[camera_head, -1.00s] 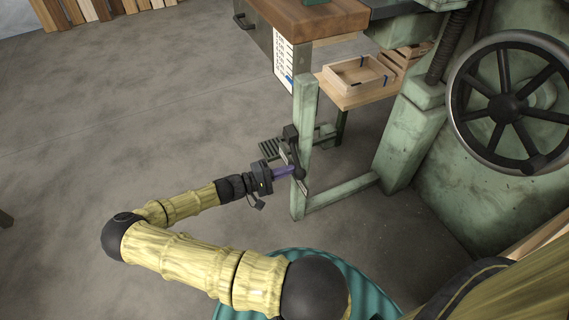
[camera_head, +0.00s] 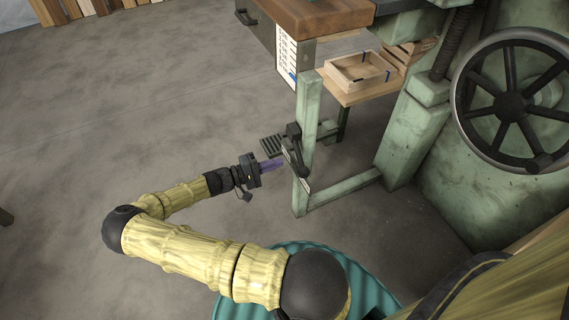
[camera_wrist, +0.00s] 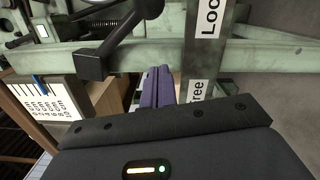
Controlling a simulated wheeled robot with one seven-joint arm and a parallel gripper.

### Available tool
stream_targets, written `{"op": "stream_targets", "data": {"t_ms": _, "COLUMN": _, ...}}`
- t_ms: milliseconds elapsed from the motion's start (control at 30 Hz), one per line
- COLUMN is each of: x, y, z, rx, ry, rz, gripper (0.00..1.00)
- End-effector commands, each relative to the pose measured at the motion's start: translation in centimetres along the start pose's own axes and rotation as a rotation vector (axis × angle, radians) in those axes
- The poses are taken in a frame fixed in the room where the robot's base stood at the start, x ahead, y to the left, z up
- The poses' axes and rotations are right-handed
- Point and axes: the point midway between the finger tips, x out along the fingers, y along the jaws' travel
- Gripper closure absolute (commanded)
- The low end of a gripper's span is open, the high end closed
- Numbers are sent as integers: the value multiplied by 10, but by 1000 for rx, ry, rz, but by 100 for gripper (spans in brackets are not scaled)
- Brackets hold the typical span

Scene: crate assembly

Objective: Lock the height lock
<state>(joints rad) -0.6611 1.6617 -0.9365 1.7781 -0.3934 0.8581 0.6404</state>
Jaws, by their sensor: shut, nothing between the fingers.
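The height lock is a black lever (camera_head: 297,152) on the upright green post of the machine frame. In the wrist view the lever (camera_wrist: 125,38) runs from a square black end lying over the green bar to a rounded end at the top edge. A partly cut-off label starting "Loc" (camera_wrist: 208,20) and a label ending "ree" (camera_wrist: 198,93) sit on a plate right of the lever. My gripper (camera_head: 273,164) is left of the post, its purple fingers pointing at it. The fingers (camera_wrist: 158,87) are together and empty, apart from the lever in the wrist view.
A large handwheel (camera_head: 511,105) is on the green machine at right. A ribbed teal object (camera_head: 300,252) lies below my arm.

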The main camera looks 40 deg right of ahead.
Motion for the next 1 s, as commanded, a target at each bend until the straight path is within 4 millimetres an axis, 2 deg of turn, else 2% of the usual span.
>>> {"op": "stream_targets", "data": {"t_ms": 33, "x": -12, "y": 5, "z": 0, "rx": 1, "ry": 5, "rz": -1, "gripper": 100}}
{"op": "stream_targets", "data": {"t_ms": 200, "x": -42, "y": 4, "z": 0, "rx": 1, "ry": -3, "rz": -2, "gripper": 100}}
{"op": "stream_targets", "data": {"t_ms": 400, "x": -66, "y": 3, "z": 1, "rx": 0, "ry": -11, "rz": -2, "gripper": 100}}
{"op": "stream_targets", "data": {"t_ms": 600, "x": -74, "y": 2, "z": 1, "rx": 0, "ry": -7, "rz": -1, "gripper": 100}}
{"op": "stream_targets", "data": {"t_ms": 1000, "x": -74, "y": 2, "z": 1, "rx": 0, "ry": -6, "rz": -1, "gripper": 100}}
